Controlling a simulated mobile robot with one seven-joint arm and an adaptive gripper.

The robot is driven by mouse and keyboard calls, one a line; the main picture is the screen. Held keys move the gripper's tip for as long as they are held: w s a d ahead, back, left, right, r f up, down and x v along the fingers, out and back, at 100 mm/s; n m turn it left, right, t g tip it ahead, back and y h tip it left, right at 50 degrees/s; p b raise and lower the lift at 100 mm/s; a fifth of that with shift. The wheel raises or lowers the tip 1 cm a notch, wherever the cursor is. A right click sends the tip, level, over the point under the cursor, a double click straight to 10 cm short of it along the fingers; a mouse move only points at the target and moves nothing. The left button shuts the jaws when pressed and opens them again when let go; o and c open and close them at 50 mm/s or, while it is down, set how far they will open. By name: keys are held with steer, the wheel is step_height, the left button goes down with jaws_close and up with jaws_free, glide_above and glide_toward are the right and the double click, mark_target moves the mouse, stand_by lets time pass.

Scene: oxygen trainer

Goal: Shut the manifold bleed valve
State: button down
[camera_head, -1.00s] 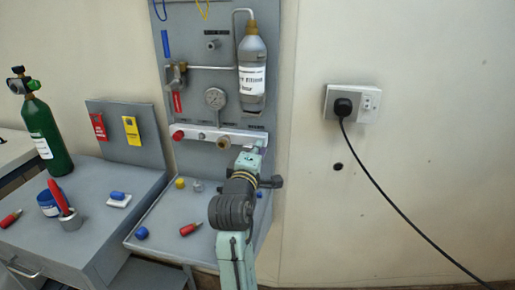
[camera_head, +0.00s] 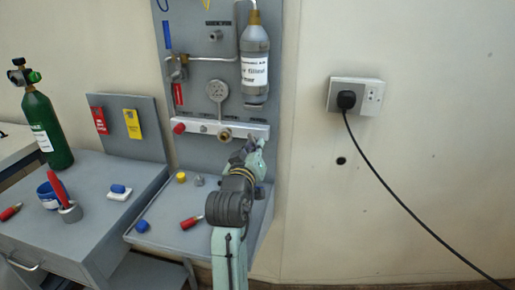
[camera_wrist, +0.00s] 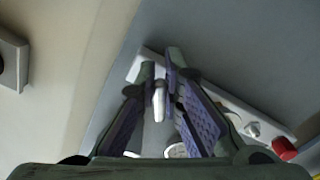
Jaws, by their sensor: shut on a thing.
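The pale manifold bar (camera_head: 205,129) runs across the lower part of the grey panel. It has a red knob (camera_head: 179,128) at its left and a brass fitting (camera_head: 225,135) right of the middle. My gripper (camera_head: 251,145) is at the bar's right end, right of the brass fitting. In the wrist view my gripper (camera_wrist: 160,85) has its two purple-padded fingers closed on a small pale piece (camera_wrist: 158,103), which appears to be the bleed valve's handle. The fingers hide most of it, so its angle is unclear. The red knob also shows in the wrist view (camera_wrist: 284,148).
A round gauge (camera_head: 217,90) and a labelled bottle (camera_head: 254,62) are above the bar. Small loose parts and a red-handled item (camera_head: 191,222) lie on the shelf below. A green cylinder (camera_head: 46,130) stands at left. A plugged-in black cable (camera_head: 385,190) hangs at right.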

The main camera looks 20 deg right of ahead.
steer(key=m, duration=0.2)
steer(key=m+b, duration=0.1)
steer(key=m, duration=0.2)
steer(key=shift+w+a+f+m+b, duration=0.15)
steer(key=shift+w+a+m+b, duration=0.15)
steer(key=shift+a+b, duration=0.1)
stand_by(0.4)
steer(key=c, duration=1.7)
jaws_free()
steer(key=v, duration=0.7)
steer(key=shift+s+a, duration=0.2)
steer(key=shift+s, duration=0.05)
